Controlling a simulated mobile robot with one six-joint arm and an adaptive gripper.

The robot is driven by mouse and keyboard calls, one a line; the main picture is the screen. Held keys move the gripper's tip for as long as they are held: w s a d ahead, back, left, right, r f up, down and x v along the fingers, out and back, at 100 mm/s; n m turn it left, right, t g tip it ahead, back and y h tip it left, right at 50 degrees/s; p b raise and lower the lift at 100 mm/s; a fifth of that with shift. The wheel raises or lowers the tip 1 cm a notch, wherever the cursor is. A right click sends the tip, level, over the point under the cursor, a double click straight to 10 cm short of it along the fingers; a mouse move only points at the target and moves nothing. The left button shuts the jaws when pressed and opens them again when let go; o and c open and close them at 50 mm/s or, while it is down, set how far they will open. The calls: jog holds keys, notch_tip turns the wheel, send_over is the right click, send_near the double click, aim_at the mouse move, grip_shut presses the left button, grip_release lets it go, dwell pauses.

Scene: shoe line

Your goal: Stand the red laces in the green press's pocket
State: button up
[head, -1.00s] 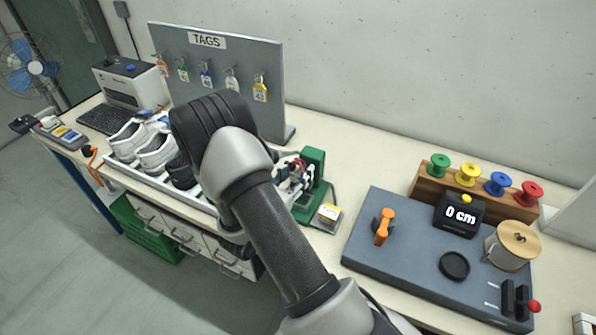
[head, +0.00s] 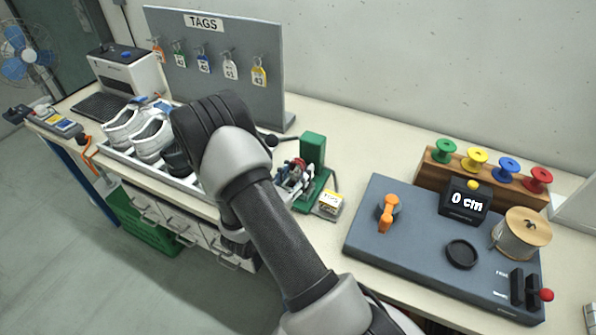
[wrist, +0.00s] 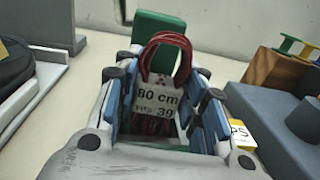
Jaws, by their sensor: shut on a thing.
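The laces also show as a small red patch in the head view (head: 300,163). The green press (head: 313,150) stands on the bench right at my gripper; its green upright shows behind the laces in the wrist view (wrist: 165,24). The press's pocket is hidden, and I cannot tell whether the laces are inside it.
A yellow-labelled TIPS box (head: 331,201) stands close to the right of the press. Further right is a grey cutting board (head: 400,255) with an orange-handled tool (head: 388,212) and a spool rack (head: 425,177). A tray of shoes (head: 120,158) and a tag board (head: 215,60) are left.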

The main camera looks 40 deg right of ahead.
jog(key=o, duration=1)
jog(key=v, duration=1.2)
